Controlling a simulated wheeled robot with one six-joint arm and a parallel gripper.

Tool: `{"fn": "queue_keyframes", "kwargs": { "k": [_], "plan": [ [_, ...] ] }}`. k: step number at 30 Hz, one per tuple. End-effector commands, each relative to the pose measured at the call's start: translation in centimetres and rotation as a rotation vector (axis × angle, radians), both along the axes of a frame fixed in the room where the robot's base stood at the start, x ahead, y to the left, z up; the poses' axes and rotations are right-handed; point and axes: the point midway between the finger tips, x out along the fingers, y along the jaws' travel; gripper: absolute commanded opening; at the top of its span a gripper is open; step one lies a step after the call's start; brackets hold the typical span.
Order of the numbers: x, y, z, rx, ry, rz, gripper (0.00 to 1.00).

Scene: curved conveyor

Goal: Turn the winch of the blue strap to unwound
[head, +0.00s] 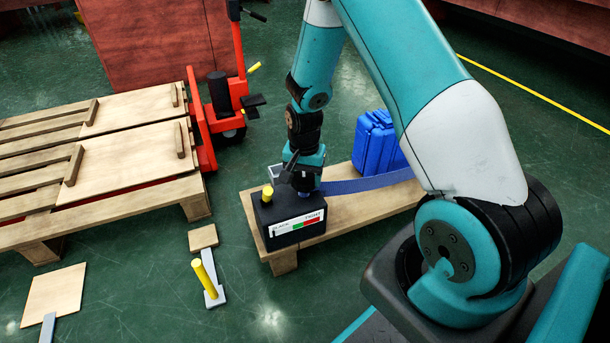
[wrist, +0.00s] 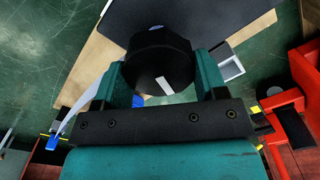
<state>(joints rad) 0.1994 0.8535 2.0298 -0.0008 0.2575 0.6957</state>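The winch (head: 290,220) is a black box at the near left end of a low wooden pallet, with a white, green and red label on its front. The blue strap (head: 365,185) runs right from it towards a blue case. My gripper (head: 303,180) points down at the winch's top. In the wrist view, my gripper's teal fingers (wrist: 160,75) lie against both sides of a round black knob (wrist: 160,63) with a short white mark. The fingertips and the knob's lower part are hidden. A yellow-topped handle (head: 267,192) stands at the box's left corner.
The blue case (head: 376,143) stands on the low pallet (head: 340,215). A larger pallet (head: 90,170) and a red pallet jack (head: 222,115) are at left. The green floor around is mostly clear.

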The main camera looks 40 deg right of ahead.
Motion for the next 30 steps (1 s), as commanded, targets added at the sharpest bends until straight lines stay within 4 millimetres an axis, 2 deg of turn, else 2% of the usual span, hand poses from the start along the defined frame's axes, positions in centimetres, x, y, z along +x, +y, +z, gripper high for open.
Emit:
{"fn": "queue_keyframes", "kwargs": {
  "k": [6, 12, 20, 21, 24, 30],
  "plan": [
    [-0.03, -0.01, 0.61, 0.0, 0.003, 0.127, 0.42],
    [0.0, 0.02, 0.24, -0.001, 0.003, 0.264, 0.42],
    [0.01, 0.0, 0.03, -0.002, 0.002, 0.274, 0.42],
    [0.01, 0.0, 0.03, -0.002, 0.002, 0.273, 0.68],
    [0.03, 0.01, 0.03, -0.002, 0.002, 0.273, 0.91],
    [0.05, 0.07, 0.02, -0.001, 0.001, 0.273, 0.91]
  ]
}}
